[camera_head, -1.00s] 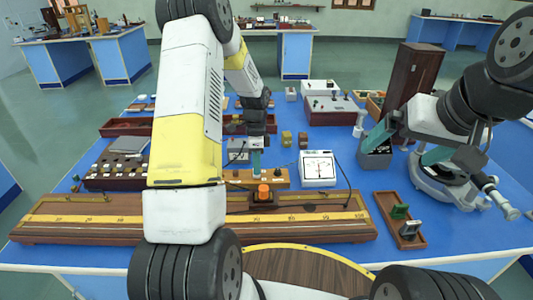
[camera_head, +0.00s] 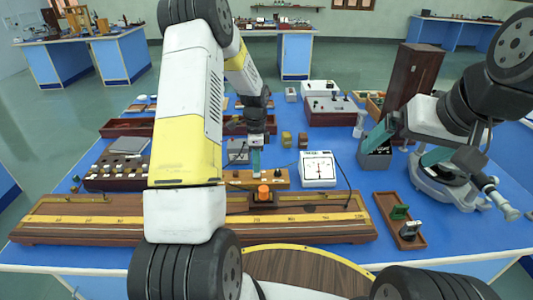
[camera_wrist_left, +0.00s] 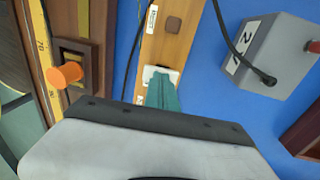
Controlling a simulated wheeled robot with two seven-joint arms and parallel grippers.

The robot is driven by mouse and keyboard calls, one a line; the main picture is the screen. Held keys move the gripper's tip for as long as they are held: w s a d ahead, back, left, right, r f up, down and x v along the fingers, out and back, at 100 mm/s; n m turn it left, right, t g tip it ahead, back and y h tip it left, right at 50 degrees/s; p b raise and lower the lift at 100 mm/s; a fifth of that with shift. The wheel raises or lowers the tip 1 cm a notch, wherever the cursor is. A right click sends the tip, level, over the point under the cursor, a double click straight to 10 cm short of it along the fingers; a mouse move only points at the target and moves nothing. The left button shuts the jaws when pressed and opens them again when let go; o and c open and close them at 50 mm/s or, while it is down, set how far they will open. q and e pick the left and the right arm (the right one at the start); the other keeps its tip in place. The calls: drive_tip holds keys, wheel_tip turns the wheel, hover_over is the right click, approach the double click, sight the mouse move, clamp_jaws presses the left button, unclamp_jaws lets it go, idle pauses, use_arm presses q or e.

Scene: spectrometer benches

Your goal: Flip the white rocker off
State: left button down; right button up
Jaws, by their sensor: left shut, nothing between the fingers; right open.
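The white rocker (camera_wrist_left: 155,74) sits on a long wooden board (camera_wrist_left: 165,45) in the left wrist view. Its lower part is hidden behind my fingers. The same board (camera_head: 236,183) lies behind the metre-scale bench in the head view, where the rocker is too small to make out. My left gripper (camera_head: 256,172) is shut and empty, pointing down at the board. In the left wrist view its teal fingertips (camera_wrist_left: 158,82) overlap the rocker; I cannot tell whether they touch it. My right gripper (camera_head: 396,156) is open and empty at the right side of the table.
An orange knob (camera_head: 264,192) stands on the scale bench (camera_head: 320,226) just in front of the board. A white-faced meter (camera_head: 318,168) stands right of the gripper. A grey box (camera_wrist_left: 266,50) with a black cable lies close by. A wooden tray (camera_head: 385,208) lies front right.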

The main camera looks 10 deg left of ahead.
use_arm(q)
wheel_tip(320, 180, up, 8)
drive_tip(key=w, duration=0.1)
drive_tip(key=shift+f, duration=0.15)
drive_tip(key=shift+a, duration=0.1)
wheel_tip(320, 180, up, 6)
drive_tip(key=shift+s+d, duration=0.2)
idle(0.4)
drive_tip(key=f, duration=0.4)
drive_tip(key=s+f, duration=0.1)
drive_tip(key=f, duration=0.4)
drive_tip(key=s+f, duration=0.1)
drive_tip(key=f, duration=0.3)
drive_tip(key=shift+d+f, duration=0.25)
drive_tip(key=shift+f, duration=0.05)
